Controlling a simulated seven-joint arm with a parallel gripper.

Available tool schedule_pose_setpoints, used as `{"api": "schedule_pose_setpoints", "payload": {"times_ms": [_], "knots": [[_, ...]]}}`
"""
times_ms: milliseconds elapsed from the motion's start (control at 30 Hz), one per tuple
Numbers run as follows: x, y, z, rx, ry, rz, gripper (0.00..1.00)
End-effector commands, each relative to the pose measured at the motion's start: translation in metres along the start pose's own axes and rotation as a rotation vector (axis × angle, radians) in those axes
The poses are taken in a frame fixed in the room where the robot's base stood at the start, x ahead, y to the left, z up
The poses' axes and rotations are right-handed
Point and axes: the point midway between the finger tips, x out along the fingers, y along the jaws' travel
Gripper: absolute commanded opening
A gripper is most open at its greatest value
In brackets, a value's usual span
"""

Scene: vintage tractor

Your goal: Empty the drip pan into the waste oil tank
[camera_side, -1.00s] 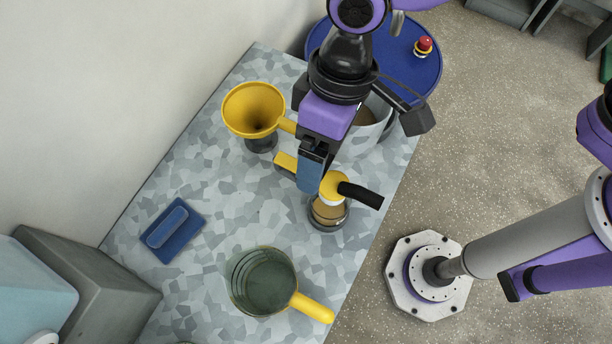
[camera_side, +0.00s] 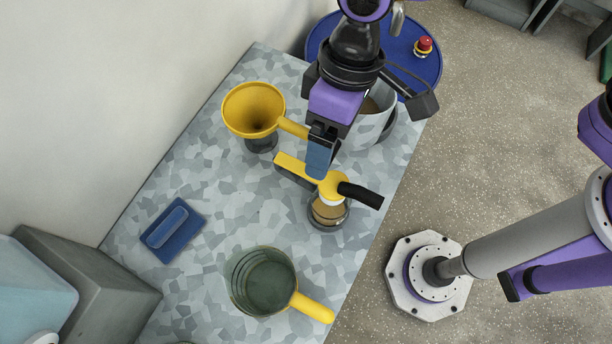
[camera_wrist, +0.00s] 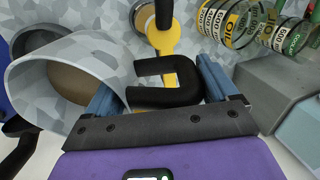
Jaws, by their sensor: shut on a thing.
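A pale grey open vessel (camera_side: 372,124) with brown liquid in it, seemingly the drip pan, is beside and partly behind my gripper (camera_side: 318,172). In the wrist view, the vessel (camera_wrist: 35,78) fills the left side. A black U-shaped handle (camera_wrist: 185,96) is between the blue fingers of my gripper (camera_wrist: 160,92), which is shut on it. No label marks the waste oil tank, so I cannot tell which thing it is. A yellow funnel (camera_side: 252,105) stands over a dark base, and a blue drum (camera_side: 405,60) stands at the back.
A glass jar (camera_side: 328,217) with brown contents and a yellow-and-black top is just below my fingers. A clear jug (camera_side: 262,285) with a yellow handle and a blue tool (camera_side: 174,231) are on the table (camera_side: 210,180). Grey boxes (camera_side: 90,280) stand at lower left.

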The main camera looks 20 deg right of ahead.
Motion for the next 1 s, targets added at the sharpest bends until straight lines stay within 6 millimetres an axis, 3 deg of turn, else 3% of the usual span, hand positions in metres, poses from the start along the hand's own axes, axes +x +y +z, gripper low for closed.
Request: {"api": "schedule_pose_setpoints", "payload": {"times_ms": [1000], "knots": [[0.001,0.026,0.000,0.001,0.001,-0.001,0.37]]}}
